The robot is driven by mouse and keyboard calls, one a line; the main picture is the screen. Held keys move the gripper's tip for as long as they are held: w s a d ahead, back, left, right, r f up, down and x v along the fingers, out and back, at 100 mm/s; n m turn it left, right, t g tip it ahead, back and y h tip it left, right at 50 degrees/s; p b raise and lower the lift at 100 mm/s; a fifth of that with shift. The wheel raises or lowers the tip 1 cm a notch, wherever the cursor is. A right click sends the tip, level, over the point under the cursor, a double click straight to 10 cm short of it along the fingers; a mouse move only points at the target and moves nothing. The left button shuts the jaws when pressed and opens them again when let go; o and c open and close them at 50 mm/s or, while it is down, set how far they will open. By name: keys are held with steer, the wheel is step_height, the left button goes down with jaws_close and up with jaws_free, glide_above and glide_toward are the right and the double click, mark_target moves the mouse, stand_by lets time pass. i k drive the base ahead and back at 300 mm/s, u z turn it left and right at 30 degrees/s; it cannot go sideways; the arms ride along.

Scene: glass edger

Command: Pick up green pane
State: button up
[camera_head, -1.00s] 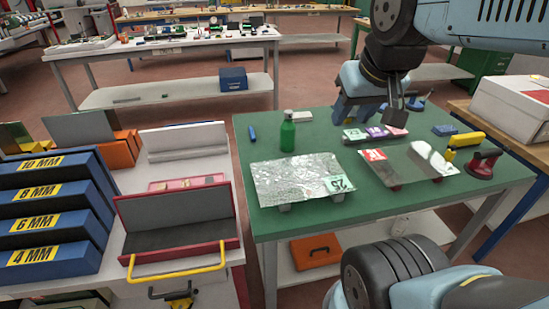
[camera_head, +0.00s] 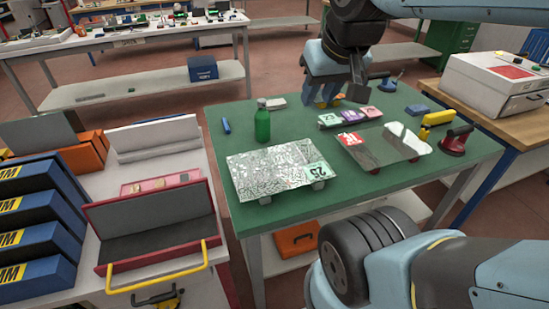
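Two glass panes lie on the green-topped table. The textured pane with a green label (camera_head: 270,172) is on the left, raised on small supports. The smoother grey-green pane with a red label (camera_head: 385,150) is on the right, also raised. No pane is plainly green all over. My gripper (camera_head: 341,98) is above the back of the table, behind the panes and apart from both. Nothing is visibly held.
A green bottle (camera_head: 262,125) stands behind the textured pane. Coloured label blocks (camera_head: 349,117) lie behind the panes. A red suction cup (camera_head: 455,140) and a yellow-handled tool (camera_head: 437,119) are at the right. A red open case (camera_head: 150,240) and blue boxes (camera_head: 35,225) are left.

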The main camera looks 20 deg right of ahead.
mark_target(263, 173)
steer(key=u, duration=1.25)
steer(key=i, duration=0.1)
steer(key=z, duration=2.85)
steer(key=k, duration=2.4)
steer(key=u, duration=0.9)
steer(key=i, duration=1)
steer(key=u, duration=0.05)
